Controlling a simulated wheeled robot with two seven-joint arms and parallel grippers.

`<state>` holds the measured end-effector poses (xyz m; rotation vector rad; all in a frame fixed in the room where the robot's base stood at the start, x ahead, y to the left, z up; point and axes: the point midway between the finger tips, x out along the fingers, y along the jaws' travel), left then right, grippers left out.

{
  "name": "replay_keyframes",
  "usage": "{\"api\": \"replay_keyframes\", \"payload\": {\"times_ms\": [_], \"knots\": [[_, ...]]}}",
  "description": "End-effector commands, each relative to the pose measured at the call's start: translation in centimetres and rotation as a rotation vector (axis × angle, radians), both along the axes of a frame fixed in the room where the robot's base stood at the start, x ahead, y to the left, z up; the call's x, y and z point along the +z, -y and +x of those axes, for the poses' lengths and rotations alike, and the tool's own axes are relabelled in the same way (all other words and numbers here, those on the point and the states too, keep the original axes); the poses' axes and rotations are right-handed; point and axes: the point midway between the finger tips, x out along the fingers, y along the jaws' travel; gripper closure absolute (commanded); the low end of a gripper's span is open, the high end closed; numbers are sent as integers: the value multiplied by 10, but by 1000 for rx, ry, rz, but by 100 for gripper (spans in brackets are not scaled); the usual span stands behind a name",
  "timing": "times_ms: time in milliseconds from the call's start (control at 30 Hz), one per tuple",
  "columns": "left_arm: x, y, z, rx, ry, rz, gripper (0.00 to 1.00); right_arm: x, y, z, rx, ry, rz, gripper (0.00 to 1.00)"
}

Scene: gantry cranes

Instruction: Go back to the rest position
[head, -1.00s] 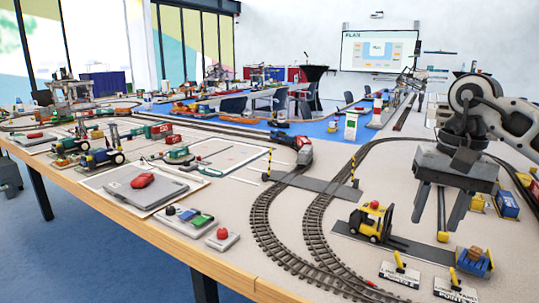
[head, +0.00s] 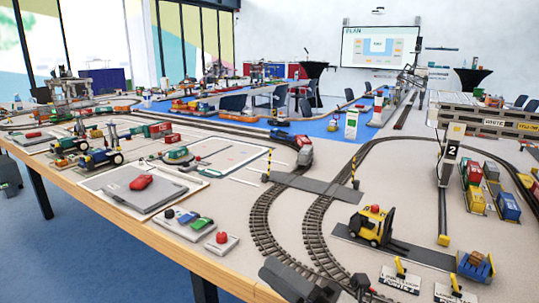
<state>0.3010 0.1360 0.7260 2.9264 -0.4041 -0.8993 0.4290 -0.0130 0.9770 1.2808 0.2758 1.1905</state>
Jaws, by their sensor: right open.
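My right gripper (head: 298,281) is at the bottom edge of the head view, dark grey, partly cut off by the frame. It is open, and I see nothing held in it. It is in front of the curved train track (head: 265,225) at the near edge of the table (head: 150,225). My left gripper is out of view.
Two small signs with yellow levers and a blue cart (head: 475,265) are at the lower right. A post marked 2 (head: 450,155) and colored containers (head: 508,205) stand behind.

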Motion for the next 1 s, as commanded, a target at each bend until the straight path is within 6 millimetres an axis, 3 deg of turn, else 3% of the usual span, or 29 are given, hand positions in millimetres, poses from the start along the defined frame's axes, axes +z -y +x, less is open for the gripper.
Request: {"api": "replay_keyframes", "payload": {"times_ms": [33,167,300,433,500,633,1000], "knots": [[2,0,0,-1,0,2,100,-18,13,2,-49,-231,127,56],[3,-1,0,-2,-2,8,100,-83,56,-1,-183,-824,478,56],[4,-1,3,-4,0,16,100,-165,96,-40,-339,-1371,852,56],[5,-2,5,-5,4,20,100,-215,115,-85,-460,-1684,1103,56],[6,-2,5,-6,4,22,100,-231,120,-104,-506,-1788,1193,56],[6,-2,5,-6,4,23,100,-245,124,-123,-554,-1881,1280,56],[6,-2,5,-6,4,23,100,-245,125,-125,-556,-1887,1286,56]]}}
